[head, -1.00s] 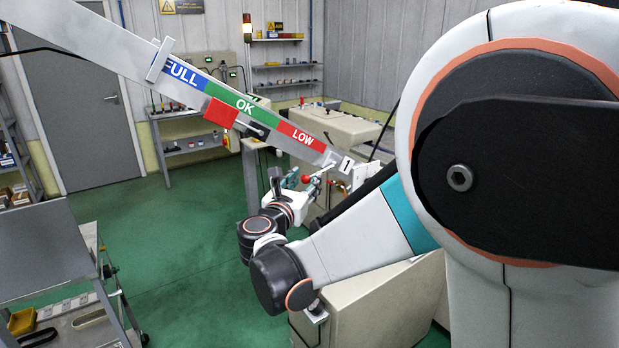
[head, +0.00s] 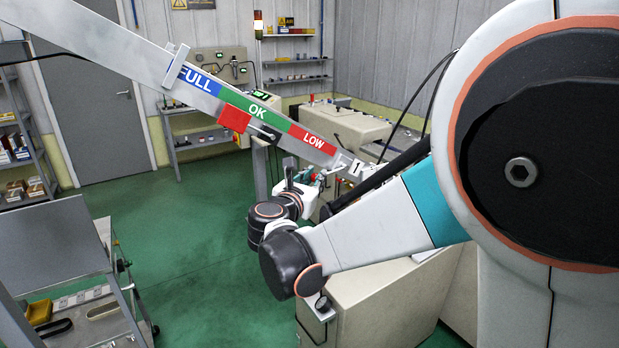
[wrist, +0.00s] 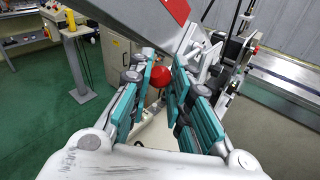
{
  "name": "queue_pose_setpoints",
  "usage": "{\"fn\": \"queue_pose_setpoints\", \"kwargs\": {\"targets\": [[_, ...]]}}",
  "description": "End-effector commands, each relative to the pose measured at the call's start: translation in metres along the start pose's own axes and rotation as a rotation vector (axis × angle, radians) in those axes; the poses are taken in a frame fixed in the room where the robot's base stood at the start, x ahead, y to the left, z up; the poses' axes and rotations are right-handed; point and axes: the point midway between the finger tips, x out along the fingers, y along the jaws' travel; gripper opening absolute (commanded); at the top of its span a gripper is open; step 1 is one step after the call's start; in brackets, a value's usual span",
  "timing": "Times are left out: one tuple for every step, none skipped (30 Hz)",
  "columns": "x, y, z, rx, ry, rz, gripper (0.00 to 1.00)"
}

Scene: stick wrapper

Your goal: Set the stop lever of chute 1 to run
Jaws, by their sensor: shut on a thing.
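Chute 1 (head: 120,62) is a long sloping metal channel with blue FULL, green OK and red LOW bands and a plate marked 1 (head: 356,168) at its lower end. The stop lever's red ball knob (wrist: 161,76) shows in the wrist view between the fingertips of my gripper (wrist: 163,74). My gripper is shut on this knob, under the chute's lower part. In the head view my gripper (head: 308,178) is small and partly hidden, and I cannot make out the lever there. The lever's shaft is mostly hidden by the fingers.
The chute's underside (wrist: 135,22) passes close above my fingers in the wrist view. A beige machine (head: 345,127) stands behind. A grey cart (head: 70,250) is at left. Green floor is open between.

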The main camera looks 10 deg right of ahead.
Motion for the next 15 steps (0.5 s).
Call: {"fn": "queue_pose_setpoints", "kwargs": {"targets": [[0.0002, -0.0001, 0.0004, 0.002, 0.002, -0.001, 0.0], [0.0002, -0.0002, 0.0, 0.002, 0.002, -0.001, 0.0], [0.0003, -0.0002, -0.0004, 0.002, 0.002, -0.001, 0.0], [0.0003, -0.0003, -0.0005, 0.001, 0.002, -0.001, 0.0], [0.0003, -0.0003, -0.0006, 0.001, 0.002, -0.001, 0.0], [0.0003, -0.0003, -0.0006, 0.001, 0.002, -0.001, 0.0], [0.0003, -0.0003, -0.0006, 0.001, 0.002, -0.001, 0.0], [0.0003, -0.0004, -0.0007, 0.001, 0.002, -0.001, 0.0], [0.0004, -0.0004, -0.0007, 0.002, 0.002, -0.001, 0.27], [0.0003, -0.0004, -0.0007, 0.002, 0.002, -0.001, 0.34], [0.0003, -0.0004, -0.0007, 0.001, 0.002, -0.001, 0.4], [0.0003, -0.0003, -0.0007, 0.001, 0.002, -0.001, 0.4], [0.0003, -0.0003, -0.0006, 0.001, 0.001, -0.001, 0.4], [0.0003, -0.0003, -0.0006, 0.001, 0.001, -0.001, 0.4], [0.0003, -0.0003, -0.0006, 0.001, 0.001, -0.001, 0.4]]}}
